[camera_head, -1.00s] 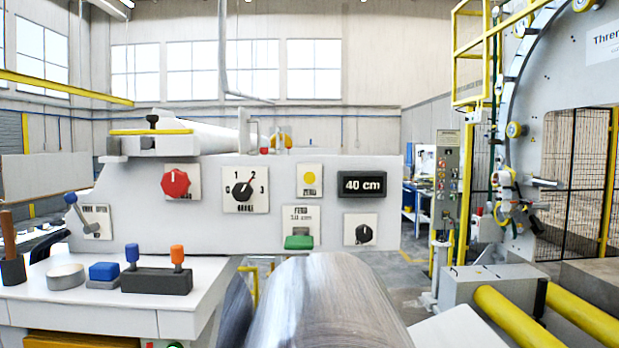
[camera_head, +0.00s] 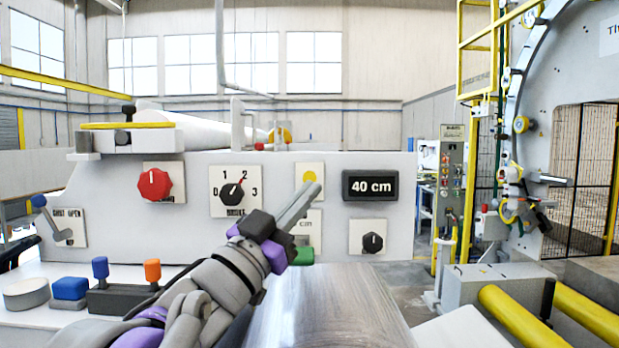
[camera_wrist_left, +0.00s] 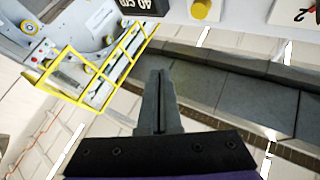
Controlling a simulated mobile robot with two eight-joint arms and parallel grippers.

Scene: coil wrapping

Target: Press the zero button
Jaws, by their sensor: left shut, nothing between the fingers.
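The zero button is a round yellow button (camera_head: 309,174) on a pale plate in the grey control panel (camera_head: 120,170), left of the black display (camera_head: 372,185) reading "40 cm". My left gripper (camera_head: 314,188) is shut and empty, its fingers pointing up and right. In the head view the fingertips overlap the lower part of the button's plate and hide its label. In the left wrist view the shut fingers (camera_wrist_left: 159,75) are apart from the yellow button (camera_wrist_left: 201,9), which is at the top edge. My right gripper is in neither view.
A red knob (camera_head: 154,185), a black selector (camera_head: 233,190) and a small black knob (camera_head: 373,242) sit around the button. A green button (camera_head: 304,256) is partly behind my gripper. A metal roll (camera_head: 325,310) lies below the panel.

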